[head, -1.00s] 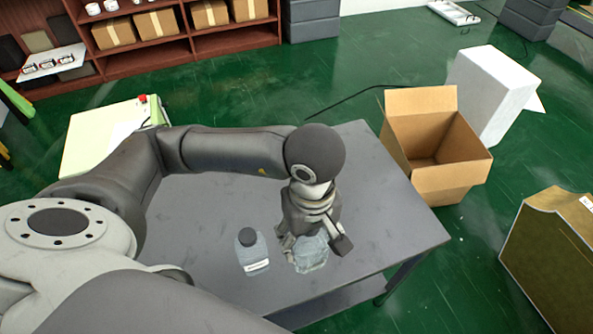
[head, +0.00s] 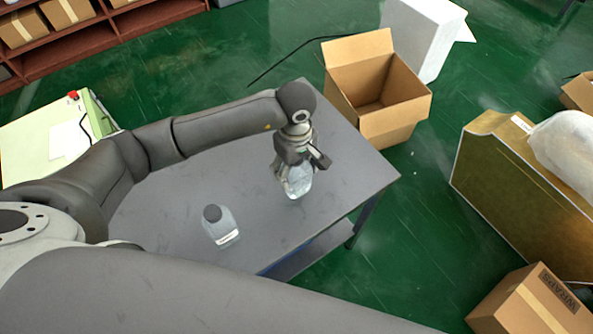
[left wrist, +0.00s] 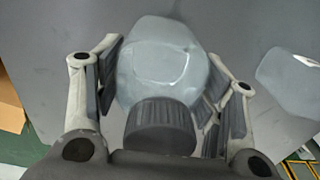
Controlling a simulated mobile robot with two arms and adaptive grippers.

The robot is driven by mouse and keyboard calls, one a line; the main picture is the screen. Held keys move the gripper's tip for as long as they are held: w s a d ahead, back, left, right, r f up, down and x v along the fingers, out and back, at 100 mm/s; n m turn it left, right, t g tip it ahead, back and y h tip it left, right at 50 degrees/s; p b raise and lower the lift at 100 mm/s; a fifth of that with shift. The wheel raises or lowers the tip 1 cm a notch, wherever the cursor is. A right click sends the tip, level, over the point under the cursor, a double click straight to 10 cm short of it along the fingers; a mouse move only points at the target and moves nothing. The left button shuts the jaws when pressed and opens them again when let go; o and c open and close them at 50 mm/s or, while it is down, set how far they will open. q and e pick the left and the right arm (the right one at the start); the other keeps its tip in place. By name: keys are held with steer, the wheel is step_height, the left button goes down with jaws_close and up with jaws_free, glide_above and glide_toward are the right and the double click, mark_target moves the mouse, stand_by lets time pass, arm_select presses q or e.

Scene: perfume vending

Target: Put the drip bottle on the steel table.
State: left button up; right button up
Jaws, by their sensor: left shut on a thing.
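The steel table (head: 180,215) is a grey flat top below my left arm. My left gripper (head: 295,176) is shut on a clear, pale bottle (head: 299,184) over the table's right part. In the left wrist view, this bottle (left wrist: 158,60) sits between the fingers, its dark ridged cap (left wrist: 160,127) towards the camera. I cannot tell whether its base touches the table. My right gripper is not in view.
An open cardboard box (head: 388,120) stands on the green floor beyond the table, beside a white block (head: 425,35). A large brown-topped box (head: 500,185) and a closed carton (head: 535,305) are at right. A pale machine (head: 40,140) stands left.

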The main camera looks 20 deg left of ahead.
arm_select(q)
steer(key=shift+w+f+p, duration=0.3)
steer(key=shift+f+p, duration=0.05)
steer(key=shift+f, duration=0.25)
step_height(320, 180, down, 2)
steer(key=shift+f+p, duration=0.1)
steer(key=shift+p, duration=0.35)
steer(key=shift+f, duration=0.15)
steer(key=shift+f+b, duration=0.2)
steer(key=shift+b, duration=0.1)
steer(key=o, duration=1.4)
steer(key=shift+c, duration=0.2)
steer(key=shift+r, duration=0.15)
